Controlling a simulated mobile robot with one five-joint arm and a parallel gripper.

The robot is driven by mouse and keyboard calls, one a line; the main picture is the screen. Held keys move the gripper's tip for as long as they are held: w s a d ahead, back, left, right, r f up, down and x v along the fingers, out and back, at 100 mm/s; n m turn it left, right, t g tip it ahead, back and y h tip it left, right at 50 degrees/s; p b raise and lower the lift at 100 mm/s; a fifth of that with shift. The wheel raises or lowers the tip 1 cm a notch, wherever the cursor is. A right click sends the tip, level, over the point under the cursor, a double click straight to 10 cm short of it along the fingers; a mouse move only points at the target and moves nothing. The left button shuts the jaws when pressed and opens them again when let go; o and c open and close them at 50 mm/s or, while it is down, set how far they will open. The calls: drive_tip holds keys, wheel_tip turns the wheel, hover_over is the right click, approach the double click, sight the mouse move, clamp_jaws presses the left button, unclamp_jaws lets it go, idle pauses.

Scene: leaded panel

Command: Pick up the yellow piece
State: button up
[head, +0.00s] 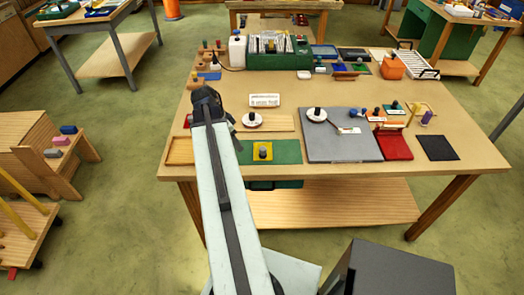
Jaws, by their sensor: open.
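A yellow square piece (270,156) with a dark grey knob on top lies on the green mat (290,146) near the front edge of the table. My arm reaches up from the bottom of the view, over the left part of the table. My gripper (232,119) is at the arm's far end, dark and mostly hidden behind the arm. It is open and appears apart from the yellow piece, which is to its lower right in the picture. I cannot see anything between its jaws.
A grey board (340,148) lies right of the mat, then a red tray (393,146) and a dark square (437,148). A wooden tray (180,151) is at the left. A green rack (282,61) stands at the back. Bare tabletop (470,125) shows at right.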

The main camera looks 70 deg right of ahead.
sight(263, 148)
drive_tip(key=s+d+m, duration=0.1)
drive_tip(key=s, duration=0.1)
drive_tip(key=s+d+f+m+b, duration=0.1)
drive_tip(key=s+d, duration=0.1)
drive_tip(key=s, duration=0.1)
drive_tip(key=s+d+m+b, duration=0.1)
drive_tip(key=s, duration=0.2)
drive_tip(key=shift+d+f+g, duration=0.15)
drive_tip(key=shift+f+g, duration=0.2)
drive_tip(key=shift+g, duration=0.05)
drive_tip(key=shift+d+f+b, duration=0.1)
drive_tip(key=shift+f+b, duration=0.15)
drive_tip(key=shift+b, duration=0.1)
drive_tip(key=shift+s+r, duration=0.1)
drive_tip(key=b+x, duration=0.4)
drive_tip(key=x, duration=0.1)
drive_tip(key=shift+b, duration=0.35)
drive_tip(key=shift+s, duration=0.1)
clamp_jaws()
